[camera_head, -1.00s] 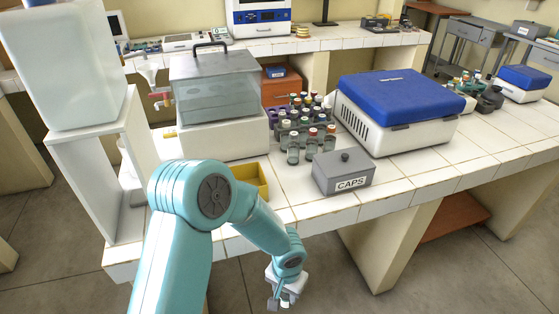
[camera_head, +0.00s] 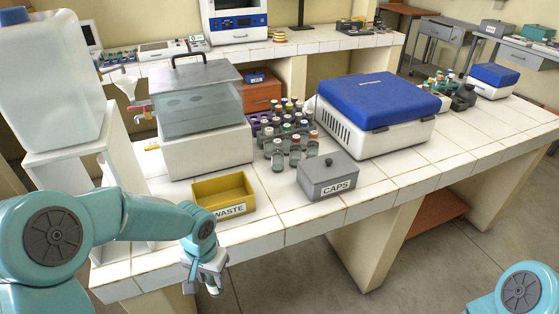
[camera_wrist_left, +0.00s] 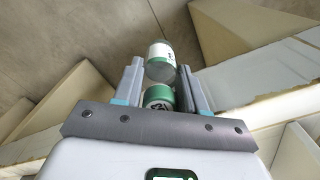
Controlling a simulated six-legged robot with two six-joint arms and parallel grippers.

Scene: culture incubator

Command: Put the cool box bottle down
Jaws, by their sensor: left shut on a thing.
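My left gripper (camera_head: 206,274) hangs in front of the near edge of the tiled bench, over the floor. In the left wrist view its fingers (camera_wrist_left: 163,88) are shut on a small bottle (camera_wrist_left: 160,70) with white and green parts and dark marks on it. In the head view only a pale end of the bottle shows below the fingers. The cool box may be the white box with the blue lid (camera_head: 375,98) on the bench; its lid is closed. Only a piece of my right arm shows at the lower right; its gripper is out of view.
A yellow WASTE tray (camera_head: 244,206) and a grey CAPS box (camera_head: 327,187) stand near the front edge. Several capped vials (camera_head: 295,151) stand behind them. A clear-covered box (camera_head: 205,148) is at the left. Bare tiles lie right of the CAPS box.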

